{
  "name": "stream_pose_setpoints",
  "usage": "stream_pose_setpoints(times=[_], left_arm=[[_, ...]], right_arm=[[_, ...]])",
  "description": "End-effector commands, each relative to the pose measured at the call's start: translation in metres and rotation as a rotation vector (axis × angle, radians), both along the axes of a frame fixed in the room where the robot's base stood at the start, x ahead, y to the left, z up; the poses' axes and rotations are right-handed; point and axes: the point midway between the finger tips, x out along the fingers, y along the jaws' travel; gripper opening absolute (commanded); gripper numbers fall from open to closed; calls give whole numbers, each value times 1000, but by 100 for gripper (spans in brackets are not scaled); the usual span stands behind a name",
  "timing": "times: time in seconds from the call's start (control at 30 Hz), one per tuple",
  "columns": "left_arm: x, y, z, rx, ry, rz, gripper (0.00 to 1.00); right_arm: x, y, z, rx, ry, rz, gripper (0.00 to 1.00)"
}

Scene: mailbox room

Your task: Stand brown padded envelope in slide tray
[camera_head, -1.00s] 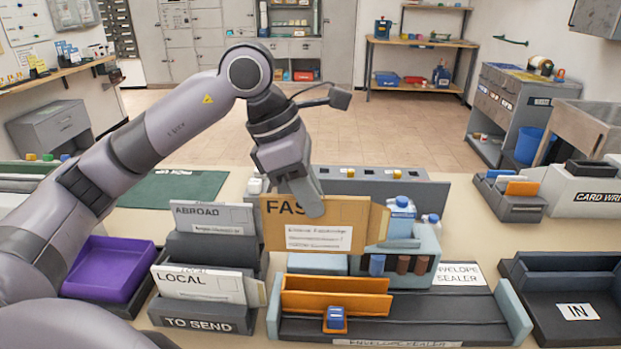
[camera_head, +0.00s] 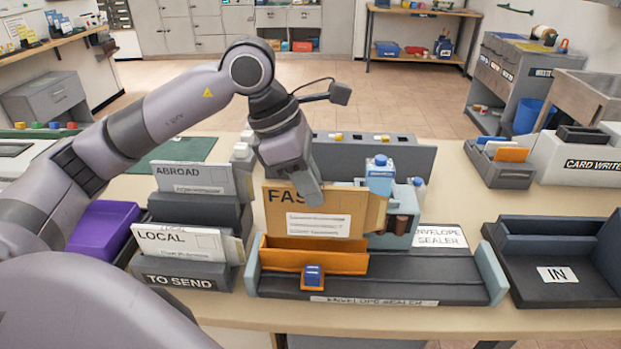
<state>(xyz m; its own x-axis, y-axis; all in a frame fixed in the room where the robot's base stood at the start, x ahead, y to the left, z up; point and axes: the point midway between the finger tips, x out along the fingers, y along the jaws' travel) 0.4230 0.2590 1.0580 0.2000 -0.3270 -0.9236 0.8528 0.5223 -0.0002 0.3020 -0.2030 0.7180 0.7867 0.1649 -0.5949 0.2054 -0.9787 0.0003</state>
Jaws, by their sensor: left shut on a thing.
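The brown padded envelope (camera_head: 278,222), marked "FAS..." with a white label, stands upright in my left gripper (camera_head: 310,190). The gripper is shut on its top edge and hides part of the lettering. The orange slide tray (camera_head: 315,261) sits on the dark envelope sealer (camera_head: 420,283), with a small blue block (camera_head: 313,276) at its front. The envelope's lower edge meets the tray's upper edge in the picture. I cannot tell whether it is inside the tray or just above or behind it. My right gripper is not in view.
Left of the sealer stands the "TO SEND" rack (camera_head: 185,274) with "ABROAD" (camera_head: 195,179) and "LOCAL" (camera_head: 180,241) envelopes. A blue-capped bottle (camera_head: 380,178) stands close right of the envelope. The "IN" tray (camera_head: 557,295) is at the right.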

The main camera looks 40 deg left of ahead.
Motion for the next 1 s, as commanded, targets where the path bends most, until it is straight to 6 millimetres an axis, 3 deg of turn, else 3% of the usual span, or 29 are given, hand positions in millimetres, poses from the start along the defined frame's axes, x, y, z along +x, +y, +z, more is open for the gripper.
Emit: stream_pose_setpoints(times=[1.0], left_arm=[[0, 0, -9, 0, -1, 0, 0]], right_arm=[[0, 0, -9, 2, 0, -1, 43]])
